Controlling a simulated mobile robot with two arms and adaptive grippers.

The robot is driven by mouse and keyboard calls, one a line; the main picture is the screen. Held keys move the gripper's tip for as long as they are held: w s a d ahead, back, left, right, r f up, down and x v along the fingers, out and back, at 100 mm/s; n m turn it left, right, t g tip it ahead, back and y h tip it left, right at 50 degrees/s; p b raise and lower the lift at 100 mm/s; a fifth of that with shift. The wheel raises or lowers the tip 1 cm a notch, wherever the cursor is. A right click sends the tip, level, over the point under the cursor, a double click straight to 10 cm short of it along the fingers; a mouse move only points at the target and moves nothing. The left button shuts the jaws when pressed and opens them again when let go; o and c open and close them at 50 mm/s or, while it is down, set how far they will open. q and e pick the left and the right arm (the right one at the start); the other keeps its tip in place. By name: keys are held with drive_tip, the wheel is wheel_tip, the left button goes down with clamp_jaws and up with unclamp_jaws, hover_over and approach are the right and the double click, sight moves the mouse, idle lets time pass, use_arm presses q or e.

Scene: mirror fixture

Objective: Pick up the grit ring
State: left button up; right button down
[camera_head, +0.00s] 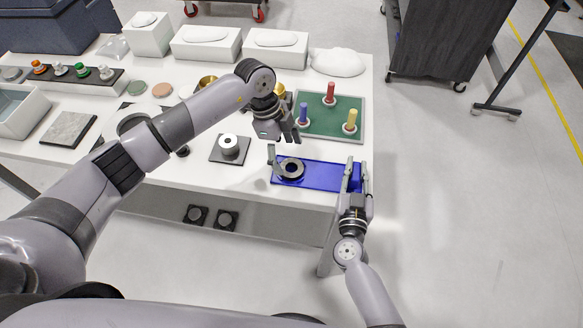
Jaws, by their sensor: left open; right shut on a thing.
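A dark grey ring (291,168), which looks like the grit ring, lies near the left end of a blue plate (321,176) at the table's front right. A small grey upright part (272,155) stands at its left. My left gripper (283,137) is open above and behind the ring, apart from it, with nothing between its fingers. My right gripper (357,168) is at the plate's right end, its fingers on either side of blue material; it appears shut on the blue plate. The exact contact is too small to see.
Behind the plate is a green board (335,122) with red, blue and yellow pegs. A white-topped round part on a dark square base (229,147) stands left of the plate. White boxes (206,43) line the back. Open floor (470,200) lies to the right.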

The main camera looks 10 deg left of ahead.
sight(293, 171)
use_arm(q)
drive_tip(key=x, duration=0.4)
drive_tip(key=shift+s+f, duration=0.1)
drive_tip(key=shift+f, duration=0.05)
drive_tip(key=c, duration=1.5)
